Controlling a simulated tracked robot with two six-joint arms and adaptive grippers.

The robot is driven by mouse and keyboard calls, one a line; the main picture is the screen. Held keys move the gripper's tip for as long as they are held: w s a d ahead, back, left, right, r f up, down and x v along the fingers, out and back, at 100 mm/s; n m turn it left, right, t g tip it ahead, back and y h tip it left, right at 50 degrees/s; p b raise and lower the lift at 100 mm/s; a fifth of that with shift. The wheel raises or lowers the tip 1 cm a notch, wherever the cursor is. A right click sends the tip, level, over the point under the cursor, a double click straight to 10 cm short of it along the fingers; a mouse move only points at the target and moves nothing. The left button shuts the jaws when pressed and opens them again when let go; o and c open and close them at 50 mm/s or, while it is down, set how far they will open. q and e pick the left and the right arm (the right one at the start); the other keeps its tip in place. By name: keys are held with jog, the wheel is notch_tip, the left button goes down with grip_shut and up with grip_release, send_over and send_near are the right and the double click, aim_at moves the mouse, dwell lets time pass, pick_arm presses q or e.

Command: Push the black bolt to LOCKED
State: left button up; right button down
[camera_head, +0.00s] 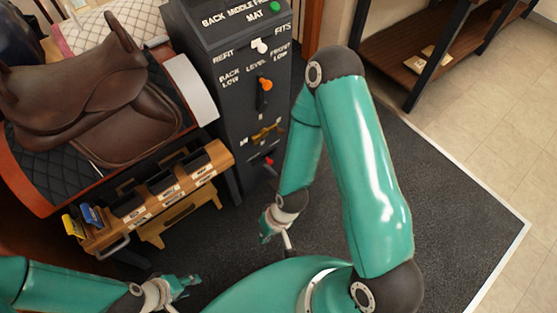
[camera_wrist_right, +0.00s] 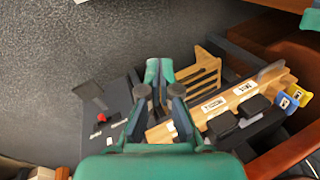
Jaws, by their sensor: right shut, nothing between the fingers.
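The dark control cabinet (camera_head: 225,85) stands at the middle top of the head view, with labels, an orange lever (camera_head: 265,84), a brass-coloured slide (camera_head: 266,133) and a small red part (camera_head: 268,161) low on its front. I cannot make out the black bolt for certain. In the right wrist view a black paddle-like part (camera_wrist_right: 90,92) stands out beside a red part (camera_wrist_right: 101,118). My right gripper (camera_head: 266,237) is shut and empty, low in front of the cabinet; its fingertips (camera_wrist_right: 160,68) show in the wrist view. My left gripper (camera_head: 190,283) is at the bottom left, apart from the cabinet; its jaw state is unclear.
A brown saddle (camera_head: 95,95) sits on a stand at the left. Below it is a wooden rack (camera_head: 215,152) with labelled slots and blue and yellow handles. A wooden shelf unit (camera_head: 400,55) stands at the top right. The dark mat (camera_head: 440,180) is clear at right.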

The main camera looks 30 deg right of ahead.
jog(key=w+d+f+m+t+b, duration=0.35)
jog(key=w+d+f+b, duration=0.35)
jog(key=w+f+b, duration=0.3)
jog(key=w+d+f+m+t+b, duration=0.2)
jog(key=w+d+f+t+b, duration=0.35)
jog(key=w+f+b, duration=0.45)
jog(key=w+d+f+t+b, duration=0.1)
jog(key=d+f+t+b, duration=0.1)
jog(key=d+b, duration=0.3)
jog(key=w+d+f+m+t+b, duration=0.1)
jog(key=w+d+f+t+b, duration=0.1)
jog(key=d+f+b, duration=0.3)
jog(key=w+d+f+m+t+b, duration=0.1)
jog(key=w+d+f+t+b, duration=0.1)
jog(key=d+b, duration=0.4)
jog(key=d+f, duration=0.1)
jog(key=d, duration=0.4)
jog(key=shift+d+f+t, duration=0.15)
jog(key=shift+f+t, duration=0.1)
jog(key=shift+t, duration=0.15)
jog(key=shift+w, duration=0.2)
